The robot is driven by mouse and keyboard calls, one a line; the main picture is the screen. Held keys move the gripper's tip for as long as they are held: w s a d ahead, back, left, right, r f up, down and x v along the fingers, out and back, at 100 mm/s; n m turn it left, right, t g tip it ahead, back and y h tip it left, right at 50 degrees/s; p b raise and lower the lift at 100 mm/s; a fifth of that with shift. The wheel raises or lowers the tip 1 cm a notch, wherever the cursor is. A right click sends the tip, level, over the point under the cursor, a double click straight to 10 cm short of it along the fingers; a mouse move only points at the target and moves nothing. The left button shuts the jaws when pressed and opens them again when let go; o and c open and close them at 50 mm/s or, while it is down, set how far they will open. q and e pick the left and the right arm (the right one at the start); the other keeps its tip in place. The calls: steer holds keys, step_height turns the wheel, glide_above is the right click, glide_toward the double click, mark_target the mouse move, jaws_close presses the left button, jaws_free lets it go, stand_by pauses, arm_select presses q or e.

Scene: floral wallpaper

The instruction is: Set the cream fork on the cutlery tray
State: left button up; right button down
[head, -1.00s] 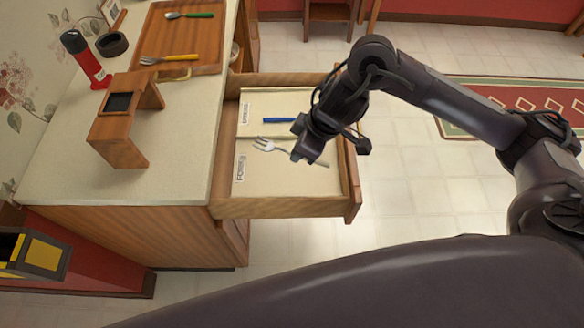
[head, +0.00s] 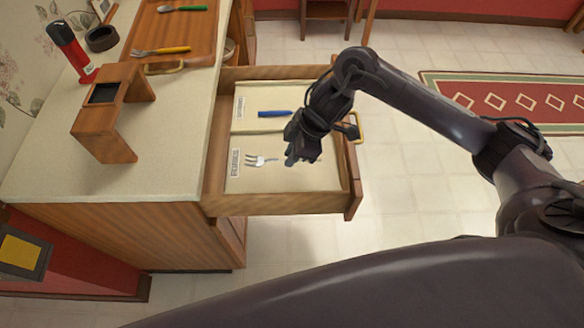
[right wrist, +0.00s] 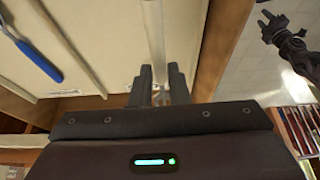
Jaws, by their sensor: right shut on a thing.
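The cream fork (head: 258,160) lies at the front compartment of the open drawer, its metal tines pointing left. My right gripper (head: 292,158) is shut on it and hides part of its handle. In the right wrist view a pale handle (right wrist: 156,40) runs up from between the fingers of my right gripper (right wrist: 160,84). The brown wooden cutlery tray (head: 203,38) is on the counter at the back, holding a green-handled spoon (head: 183,9) and a yellow-handled fork (head: 160,51). My left gripper (right wrist: 266,24) shows small at the upper right of the right wrist view, its fingers apart.
The drawer (head: 272,204) has a divider and labels; a blue-handled piece of cutlery (head: 274,114) lies in its rear compartment. The counter's front part is clear.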

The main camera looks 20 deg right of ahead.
mark_target(287, 175)
steer(key=shift+f, duration=3.15)
steer(key=c, duration=1.4)
jaws_free()
steer(key=shift+f, duration=0.1)
steer(key=v, duration=1.2)
steer(key=shift+s, duration=0.1)
